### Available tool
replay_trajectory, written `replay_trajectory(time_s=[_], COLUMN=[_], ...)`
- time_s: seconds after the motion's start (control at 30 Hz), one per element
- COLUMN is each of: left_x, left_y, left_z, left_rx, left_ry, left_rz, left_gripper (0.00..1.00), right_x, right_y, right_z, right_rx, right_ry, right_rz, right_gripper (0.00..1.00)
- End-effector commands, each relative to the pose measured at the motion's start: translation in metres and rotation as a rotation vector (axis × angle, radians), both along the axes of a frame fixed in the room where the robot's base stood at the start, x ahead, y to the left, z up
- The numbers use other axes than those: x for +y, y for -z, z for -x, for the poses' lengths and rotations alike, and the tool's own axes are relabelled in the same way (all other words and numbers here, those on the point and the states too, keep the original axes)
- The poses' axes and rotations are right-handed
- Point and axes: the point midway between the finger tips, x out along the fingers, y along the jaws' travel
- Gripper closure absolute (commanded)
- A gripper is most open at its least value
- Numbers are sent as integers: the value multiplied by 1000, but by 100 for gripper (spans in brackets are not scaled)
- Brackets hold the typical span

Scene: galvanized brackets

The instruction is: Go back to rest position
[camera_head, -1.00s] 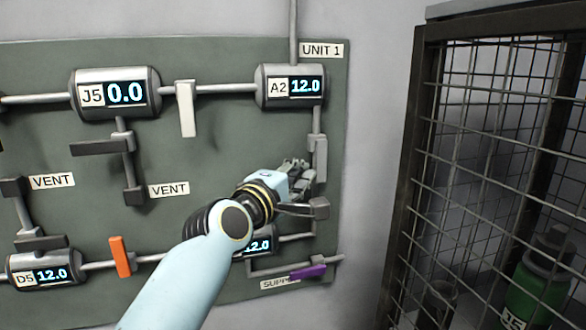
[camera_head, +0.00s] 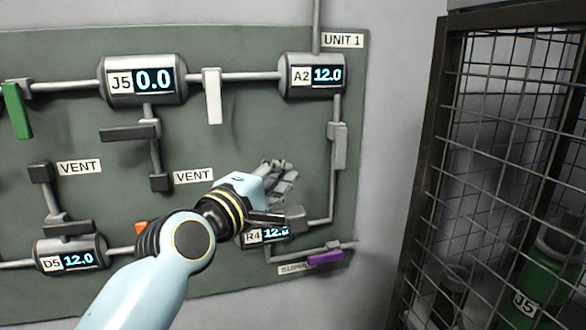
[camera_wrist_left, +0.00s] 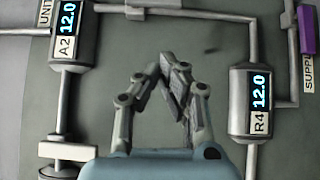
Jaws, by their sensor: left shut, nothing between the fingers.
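My left gripper (camera_head: 285,175) is shut and empty in front of the green-grey panel (camera_head: 230,135). Its fingertips converge in the left wrist view (camera_wrist_left: 170,65). It is left of the light grey valve handle (camera_head: 338,145), apart from it; that handle lies along the vertical pipe under tank A2 (camera_head: 314,76). In the left wrist view the grey handle (camera_wrist_left: 155,8) is at the top edge, beyond the fingers. Tank R4 (camera_head: 268,235) sits below the gripper, partly hidden by my wrist. My right gripper is not in view.
Tank J5 (camera_head: 142,80) reads 0.0; A2 and D5 (camera_head: 70,258) read 12.0. A white handle (camera_head: 213,97) hangs down and a purple handle (camera_head: 325,258) is lower right. My arm mostly hides an orange handle (camera_head: 141,228). A wire cage (camera_head: 500,150) stands right.

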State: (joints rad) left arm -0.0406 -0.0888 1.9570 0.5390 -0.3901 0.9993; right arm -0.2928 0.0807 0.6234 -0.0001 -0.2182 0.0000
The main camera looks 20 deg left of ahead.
Motion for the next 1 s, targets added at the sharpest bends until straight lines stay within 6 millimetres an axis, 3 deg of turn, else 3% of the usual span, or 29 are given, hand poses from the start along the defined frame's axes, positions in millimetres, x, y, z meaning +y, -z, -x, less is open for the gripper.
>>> replay_trajectory(time_s=[0.2, 0.37, 0.47, 0.57, 0.77, 0.8, 0.87, 1.0], left_x=[5, 6, 7, 8, 17, 20, 24, 38], left_y=[1, 1, 16, 65, 225, 258, 307, 416], left_z=[28, 33, 35, 38, 53, 60, 73, 116], left_rx=[1, 1, 11, 69, 298, 345, 415, 572], left_ry=[0, 1, 1, 5, 6, 9, 17, 56], left_rz=[1, 1, -2, -18, -130, -167, -229, -390], left_gripper=[100, 100, 100, 100, 100, 100, 100, 100], right_x=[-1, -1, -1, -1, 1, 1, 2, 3], right_y=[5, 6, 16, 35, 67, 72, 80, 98], right_z=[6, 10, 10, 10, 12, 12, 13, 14], right_rx=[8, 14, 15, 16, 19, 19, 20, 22], right_ry=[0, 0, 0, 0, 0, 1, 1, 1], right_rz=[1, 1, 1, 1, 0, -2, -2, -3], right_gripper=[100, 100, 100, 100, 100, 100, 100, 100])
